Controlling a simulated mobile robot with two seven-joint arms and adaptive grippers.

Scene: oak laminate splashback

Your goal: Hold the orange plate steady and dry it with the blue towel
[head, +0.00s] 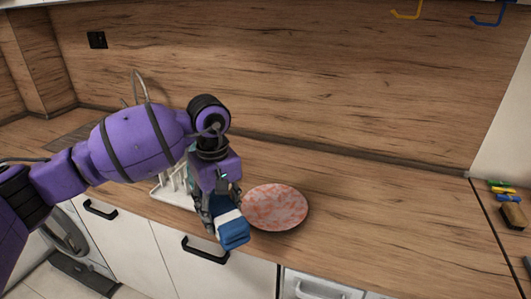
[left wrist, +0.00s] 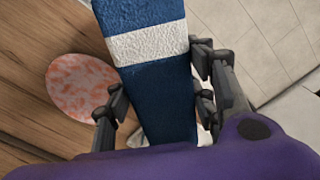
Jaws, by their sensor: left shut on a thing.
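The orange plate (head: 275,208), mottled orange and white, lies flat on the wooden counter near its front edge. It also shows at the left in the left wrist view (left wrist: 80,86). The blue towel (head: 232,234) has a white band and is held just left of the plate, by the counter's front edge. My left gripper (head: 217,214) is shut on the towel. In the left wrist view its fingers (left wrist: 160,90) stand on both sides of the towel. The towel and the plate look apart there. My right gripper is not in view.
A white dish rack (head: 174,192) stands behind and left of my left gripper, partly hidden by my arm. A faucet (head: 140,86) is at the back left. Small coloured items (head: 508,196) lie at the far right. The counter right of the plate is clear.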

